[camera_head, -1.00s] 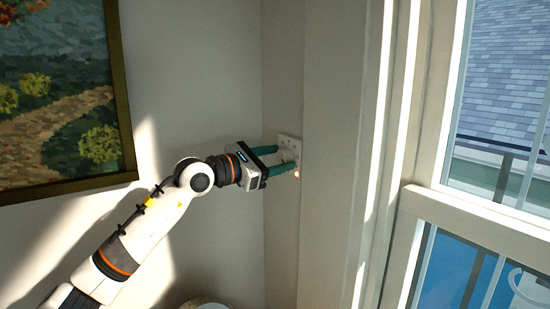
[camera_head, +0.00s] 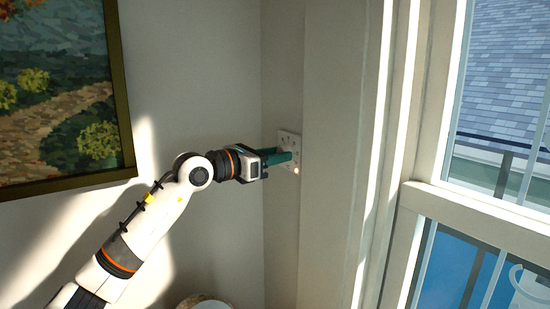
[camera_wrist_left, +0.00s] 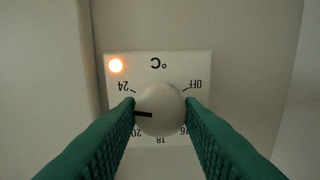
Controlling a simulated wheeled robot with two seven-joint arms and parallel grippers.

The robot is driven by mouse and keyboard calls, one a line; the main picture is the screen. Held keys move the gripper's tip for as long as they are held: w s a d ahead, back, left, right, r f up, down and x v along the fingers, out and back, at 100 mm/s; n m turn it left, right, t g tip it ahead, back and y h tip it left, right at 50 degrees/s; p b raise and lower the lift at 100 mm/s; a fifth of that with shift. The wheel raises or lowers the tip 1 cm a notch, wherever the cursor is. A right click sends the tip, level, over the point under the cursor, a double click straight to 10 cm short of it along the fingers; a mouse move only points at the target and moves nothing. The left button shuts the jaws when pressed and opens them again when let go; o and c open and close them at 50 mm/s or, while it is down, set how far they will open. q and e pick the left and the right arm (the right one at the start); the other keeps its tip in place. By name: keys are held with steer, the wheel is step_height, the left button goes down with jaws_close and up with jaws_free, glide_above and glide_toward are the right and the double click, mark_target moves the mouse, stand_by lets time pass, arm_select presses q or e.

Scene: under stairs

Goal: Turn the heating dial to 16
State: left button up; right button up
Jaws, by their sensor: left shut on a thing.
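The heating dial's white plate (camera_head: 291,138) is on the narrow wall strip beside the window frame. In the left wrist view the plate (camera_wrist_left: 200,65) appears upside down, with °C, OFF, 24, 20, 18 and 16 printed around a round white knob (camera_wrist_left: 163,107). The knob's black mark points left, between 24 and 20; the label there is hidden by a finger. My left gripper (camera_head: 291,157) is shut on the knob, with a green finger (camera_wrist_left: 160,112) on each side. In the head view the fingers mostly hide the knob. My right gripper is not in view.
An orange light (camera_wrist_left: 116,66) glows on the plate. A framed painting (camera_head: 60,90) hangs on the left wall. The window (camera_head: 490,200) is at the right. The top of a round object (camera_head: 205,302) shows at the bottom edge.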

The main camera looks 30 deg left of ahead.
arm_select(q)
steer(key=n+p, duration=0.1)
steer(key=n, duration=0.5)
steer(key=n+p, duration=0.2)
steer(key=n, duration=0.5)
steer(key=n+h+p, duration=0.1)
steer(key=n, duration=0.5)
steer(key=shift+a+r+n+g+p, duration=0.1)
steer(key=shift+r+n+g+p, duration=0.2)
steer(key=shift+g+p, duration=0.1)
steer(key=shift+f+n+h+p, duration=0.15)
steer(key=shift+n+p, duration=1.75)
steer(key=shift+p, duration=0.5)
steer(key=shift+f+n+h+p, duration=0.15)
steer(key=shift+n+p, duration=1.75)
steer(key=shift+p, duration=0.5)
steer(key=o, duration=1)
steer(key=shift+c, duration=0.2)
